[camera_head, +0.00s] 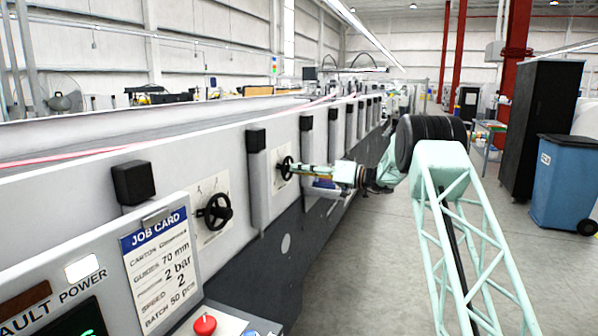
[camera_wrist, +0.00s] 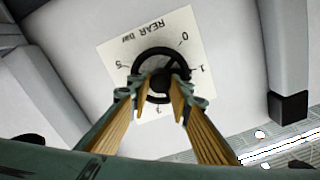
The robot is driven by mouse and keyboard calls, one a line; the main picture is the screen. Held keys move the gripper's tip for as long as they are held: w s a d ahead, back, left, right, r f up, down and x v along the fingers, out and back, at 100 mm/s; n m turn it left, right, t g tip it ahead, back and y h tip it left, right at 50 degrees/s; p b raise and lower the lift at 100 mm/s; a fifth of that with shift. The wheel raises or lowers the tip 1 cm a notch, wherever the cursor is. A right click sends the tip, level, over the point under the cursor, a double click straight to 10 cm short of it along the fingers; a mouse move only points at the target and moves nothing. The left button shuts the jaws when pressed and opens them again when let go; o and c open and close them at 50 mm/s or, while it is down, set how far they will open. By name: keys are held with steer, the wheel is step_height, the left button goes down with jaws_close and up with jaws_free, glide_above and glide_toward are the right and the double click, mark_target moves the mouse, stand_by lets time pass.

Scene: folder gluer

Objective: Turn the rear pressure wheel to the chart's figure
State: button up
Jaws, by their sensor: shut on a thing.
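The rear pressure wheel (camera_wrist: 142,60) is a black handwheel on a white plate (camera_wrist: 112,52) marked "REAR bar", upside down in the wrist view. Figures 0, 1 and 5 show around it; others are covered, and I cannot read a pointer. My gripper (camera_wrist: 161,88) is shut on the wheel, its two fingers at the hub and lower rim. In the head view the wheel (camera_head: 284,169) is at the end of my outstretched arm, partly hidden by my gripper (camera_head: 294,169).
A similar black wheel (camera_head: 215,211) on its own plate is nearer on the machine side (camera_head: 232,160). Black-capped uprights (camera_head: 257,140) stand out beside the wheels. A control panel with a red button (camera_head: 205,324) is at lower left. The floor (camera_head: 375,270) beside the machine is clear.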

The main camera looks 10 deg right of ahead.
steer(key=shift+n, duration=0.5)
steer(key=o, duration=0.9)
steer(key=shift+s+d, duration=0.1)
steer(key=shift+d, duration=0.05)
steer(key=shift+v, duration=5.85)
